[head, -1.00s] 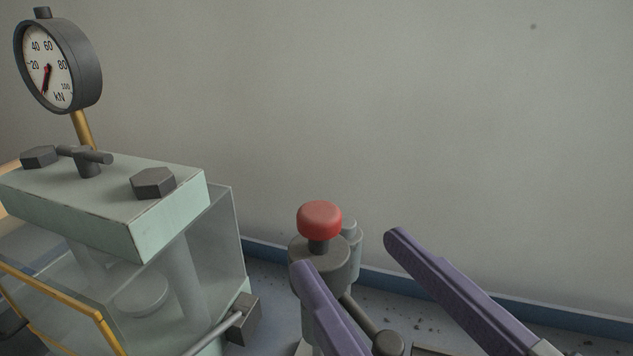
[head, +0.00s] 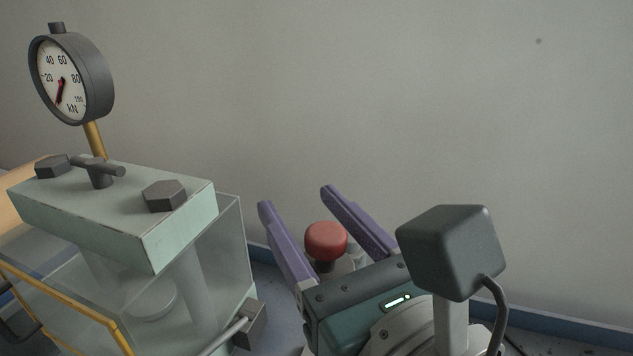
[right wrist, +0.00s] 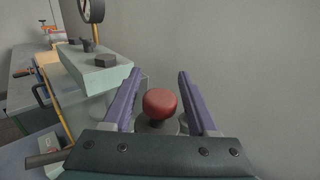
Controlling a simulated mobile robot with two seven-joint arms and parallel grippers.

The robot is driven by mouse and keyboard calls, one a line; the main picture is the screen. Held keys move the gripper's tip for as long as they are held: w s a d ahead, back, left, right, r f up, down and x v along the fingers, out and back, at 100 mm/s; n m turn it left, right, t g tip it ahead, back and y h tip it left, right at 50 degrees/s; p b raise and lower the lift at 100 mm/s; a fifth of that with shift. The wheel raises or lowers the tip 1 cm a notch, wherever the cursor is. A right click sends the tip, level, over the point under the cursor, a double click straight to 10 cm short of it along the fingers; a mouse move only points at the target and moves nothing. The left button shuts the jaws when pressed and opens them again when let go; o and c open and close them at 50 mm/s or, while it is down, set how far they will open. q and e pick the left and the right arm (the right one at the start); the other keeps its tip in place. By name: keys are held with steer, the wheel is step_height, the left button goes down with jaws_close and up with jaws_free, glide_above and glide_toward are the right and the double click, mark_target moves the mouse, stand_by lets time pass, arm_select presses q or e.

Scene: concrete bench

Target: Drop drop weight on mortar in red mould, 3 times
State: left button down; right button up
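In the right wrist view the red knob (right wrist: 159,103) sits between the open fingers (right wrist: 160,75). The red mould and the mortar do not show. My left gripper is not in view.
A pale green press (head: 110,215) with a clear guard, a yellow-edged frame and a kN dial gauge (head: 62,80) stands at the left, close to my right gripper. The grey wall (head: 450,100) closes off the back, with a blue strip along its foot.

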jaws_close()
stand_by(1.1)
